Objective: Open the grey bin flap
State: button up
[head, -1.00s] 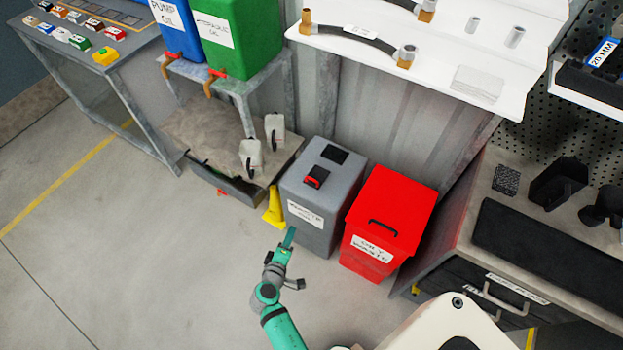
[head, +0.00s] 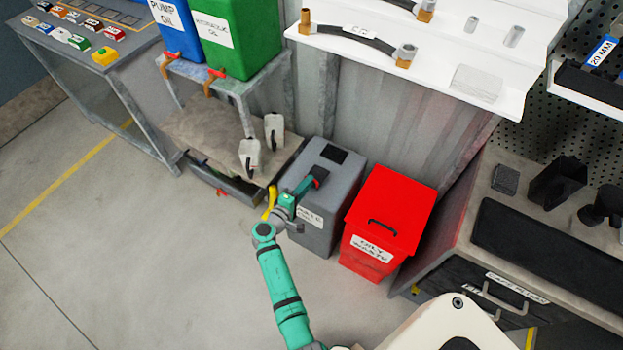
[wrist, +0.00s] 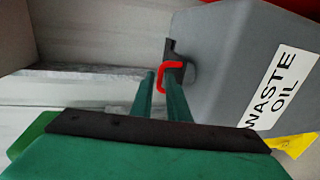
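The grey bin (head: 337,190) stands on the floor beside a red bin; the wrist view reads "WASTE OIL" on its label (wrist: 281,90). The wrist view shows the red handle (wrist: 162,67) right at the tips of my gripper (wrist: 161,85). The two fingers are a little apart with a narrow gap, and part of the handle shows in line with this gap. I cannot tell whether they touch it.
The red bin (head: 392,215) stands close on the right. A low bench with white jugs (head: 250,158) is behind on the left. The floor at left is clear.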

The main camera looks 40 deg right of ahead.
aim_at(316, 174)
jog(key=shift+x, duration=1.8)
jog(key=shift+w+a, duration=0.1)
jog(key=shift+w, duration=0.05)
grip_shut()
jog(key=shift+s, duration=0.3)
